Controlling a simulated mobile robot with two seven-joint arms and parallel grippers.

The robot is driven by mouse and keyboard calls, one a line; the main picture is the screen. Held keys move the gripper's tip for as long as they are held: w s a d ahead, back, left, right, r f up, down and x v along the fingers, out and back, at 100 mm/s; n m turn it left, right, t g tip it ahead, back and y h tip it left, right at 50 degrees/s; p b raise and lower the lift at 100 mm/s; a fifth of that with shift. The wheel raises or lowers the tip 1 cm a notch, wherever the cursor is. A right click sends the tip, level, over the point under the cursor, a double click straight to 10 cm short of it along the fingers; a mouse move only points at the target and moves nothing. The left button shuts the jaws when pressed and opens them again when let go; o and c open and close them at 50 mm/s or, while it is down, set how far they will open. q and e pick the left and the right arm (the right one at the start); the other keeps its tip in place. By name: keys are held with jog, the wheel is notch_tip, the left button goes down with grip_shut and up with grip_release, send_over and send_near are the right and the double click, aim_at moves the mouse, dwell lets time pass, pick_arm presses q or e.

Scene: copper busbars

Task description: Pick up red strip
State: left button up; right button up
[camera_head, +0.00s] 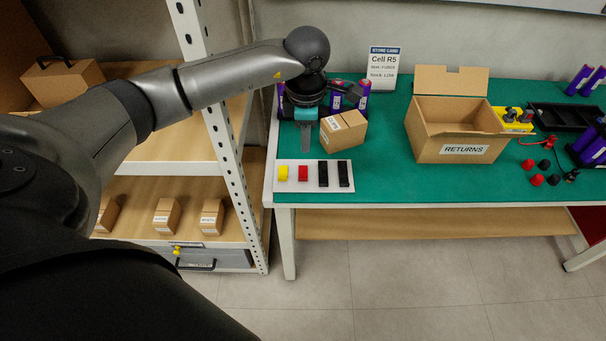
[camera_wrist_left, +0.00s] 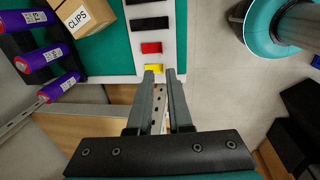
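The red strip (camera_head: 303,173) is a short red block lying on a white board (camera_head: 313,187) at the left front of the green bench. It also shows in the left wrist view (camera_wrist_left: 151,47), between a yellow block (camera_wrist_left: 153,68) and a black strip (camera_wrist_left: 150,24). My left gripper (camera_head: 306,149) points down just behind the white board, above the bench. In the left wrist view its two fingers (camera_wrist_left: 160,73) are apart with nothing between them, and their tips show near the yellow block. The red strip lies beyond the tips. My right gripper is not in view.
A small cardboard box (camera_head: 343,132) stands right beside the left gripper, with purple cylinders (camera_head: 363,94) behind. Two black strips (camera_head: 322,174) share the board. An open RETURNS box (camera_head: 455,130) is further right. A shelf post (camera_head: 225,140) stands left of the bench.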

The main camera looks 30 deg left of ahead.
pick_arm(q)
jog(key=b, duration=0.2)
send_over(304, 178)
jog(key=f, duration=0.9)
jog(key=shift+s+d+f, duration=0.2)
jog(key=shift+d+f, duration=0.1)
jog(key=f, duration=0.2)
jog(key=f+b, duration=0.1)
jog(key=f, duration=0.2)
jog(key=shift+w+a, duration=0.15)
jog(key=shift+a, duration=0.05)
jog(key=shift+f, duration=0.1)
grip_shut()
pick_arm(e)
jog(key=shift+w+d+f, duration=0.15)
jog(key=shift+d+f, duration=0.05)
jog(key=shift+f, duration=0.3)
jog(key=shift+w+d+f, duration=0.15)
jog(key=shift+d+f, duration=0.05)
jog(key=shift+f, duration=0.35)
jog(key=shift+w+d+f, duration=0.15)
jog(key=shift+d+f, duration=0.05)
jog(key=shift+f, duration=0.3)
